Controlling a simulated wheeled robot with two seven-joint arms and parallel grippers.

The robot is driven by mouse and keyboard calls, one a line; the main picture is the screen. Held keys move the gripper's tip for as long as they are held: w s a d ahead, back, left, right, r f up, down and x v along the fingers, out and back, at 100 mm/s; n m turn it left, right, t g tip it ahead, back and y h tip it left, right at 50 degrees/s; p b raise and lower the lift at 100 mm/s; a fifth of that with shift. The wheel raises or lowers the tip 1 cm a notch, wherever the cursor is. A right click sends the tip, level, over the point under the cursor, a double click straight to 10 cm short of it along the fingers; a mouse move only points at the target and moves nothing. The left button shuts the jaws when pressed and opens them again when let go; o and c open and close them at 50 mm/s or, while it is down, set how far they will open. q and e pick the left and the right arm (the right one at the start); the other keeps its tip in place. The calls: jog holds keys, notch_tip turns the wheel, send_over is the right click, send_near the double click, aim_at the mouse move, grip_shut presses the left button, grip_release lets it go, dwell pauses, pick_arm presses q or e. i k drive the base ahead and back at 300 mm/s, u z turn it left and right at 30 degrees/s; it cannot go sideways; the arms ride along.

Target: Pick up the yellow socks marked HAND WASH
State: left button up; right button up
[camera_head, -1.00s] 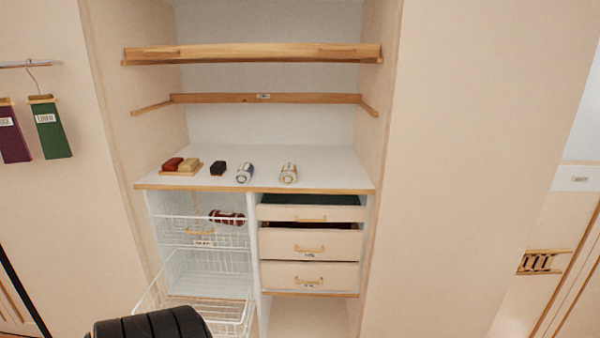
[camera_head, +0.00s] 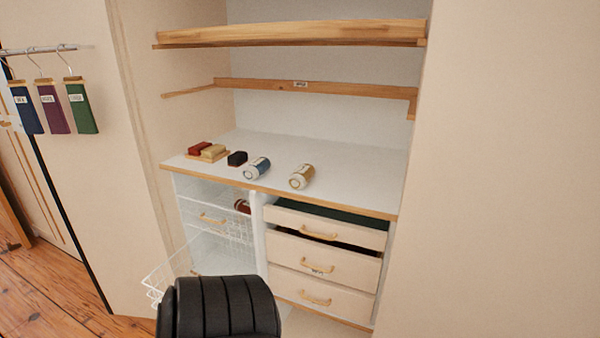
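A rolled yellow-tan bundle with a white band (camera_head: 301,177), which looks like the yellow socks, lies on the white countertop (camera_head: 340,160) near its front edge. Its label is too small to read. A similar blue roll with a white band (camera_head: 257,168) lies to its left. A dark red roll (camera_head: 242,206) sits in the upper wire basket, partly hidden. Neither of my grippers shows in this view.
A wooden tray (camera_head: 194,157) holds a red and a yellow block-like item; a black item (camera_head: 237,158) sits beside it. The top drawer (camera_head: 325,228) is slightly open. The lower wire basket (camera_head: 160,278) sticks out. The right part of the countertop is clear.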

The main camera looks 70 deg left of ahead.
aim_at(302, 174)
jog(key=u, duration=0.6)
jog(key=i, duration=0.7)
jog(key=u, duration=0.85)
